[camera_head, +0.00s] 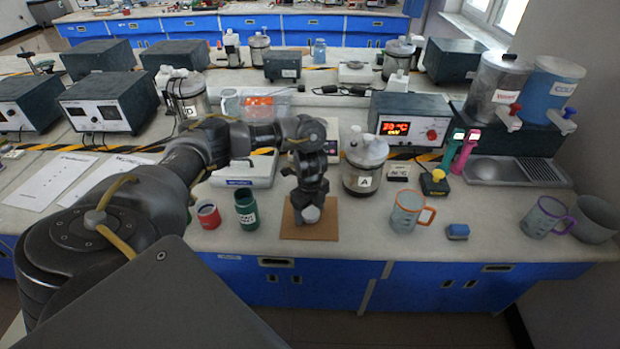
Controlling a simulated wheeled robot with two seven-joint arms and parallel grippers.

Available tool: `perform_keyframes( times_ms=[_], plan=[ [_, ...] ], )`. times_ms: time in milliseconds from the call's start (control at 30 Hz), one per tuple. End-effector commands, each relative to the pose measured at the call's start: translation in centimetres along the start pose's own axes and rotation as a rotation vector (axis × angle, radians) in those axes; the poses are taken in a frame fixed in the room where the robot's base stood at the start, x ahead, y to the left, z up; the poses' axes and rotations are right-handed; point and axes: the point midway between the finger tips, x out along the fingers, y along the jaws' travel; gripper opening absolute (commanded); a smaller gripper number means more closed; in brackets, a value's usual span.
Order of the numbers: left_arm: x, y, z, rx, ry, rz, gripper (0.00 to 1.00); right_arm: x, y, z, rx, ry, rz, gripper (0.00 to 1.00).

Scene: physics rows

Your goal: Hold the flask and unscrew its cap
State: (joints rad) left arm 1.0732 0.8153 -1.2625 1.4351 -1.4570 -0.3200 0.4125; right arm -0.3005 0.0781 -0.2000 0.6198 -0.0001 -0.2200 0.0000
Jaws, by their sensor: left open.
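My left gripper (310,197) points down over a brown square mat (289,231) at the front of the bench. It is open. A pale grey, round thing (311,214), which looks like the flask, stands on the mat at the fingertips. The gripper hides much of it, so I cannot tell its cap from its body or whether the fingers touch it. My right gripper is out of view.
A green labelled container (246,210) and a red cup (208,215) stand left of the mat. To its right are a lidded jar marked A (363,180), an orange-handled mug (405,212) and a blue block (457,232). The bench's front edge lies close to the mat.

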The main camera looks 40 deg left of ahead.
Motion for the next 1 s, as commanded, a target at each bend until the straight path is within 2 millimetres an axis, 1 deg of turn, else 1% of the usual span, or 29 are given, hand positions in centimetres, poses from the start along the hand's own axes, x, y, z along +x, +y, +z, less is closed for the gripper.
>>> perform_keyframes(
  times_ms=[67, 167, 400, 600, 700, 800, 1000],
  plan=[
    [-0.5, 0.0, 0.0, 0.0, 0.0, -0.001, 0.72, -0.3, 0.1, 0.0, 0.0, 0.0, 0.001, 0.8],
    [-1.9, -0.1, 0.1, 0.002, -0.001, -0.004, 0.72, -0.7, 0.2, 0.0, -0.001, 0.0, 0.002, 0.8],
    [-7.0, -0.2, 0.1, 0.003, -0.002, -0.005, 0.72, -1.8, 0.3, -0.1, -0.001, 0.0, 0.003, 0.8],
    [-10.5, -0.1, 0.1, 0.001, -0.002, -0.004, 0.72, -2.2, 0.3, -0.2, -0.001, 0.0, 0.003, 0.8],
    [-11.5, -0.1, 0.0, 0.001, -0.001, -0.004, 0.72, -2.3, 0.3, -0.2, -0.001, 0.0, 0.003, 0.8],
    [-12.1, 0.0, 0.0, 0.0, -0.001, -0.001, 0.72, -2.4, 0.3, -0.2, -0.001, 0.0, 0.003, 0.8],
    [-12.4, 0.0, 0.0, 0.0, 0.0, 0.0, 0.72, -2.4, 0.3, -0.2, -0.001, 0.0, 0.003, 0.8]
  ],
)
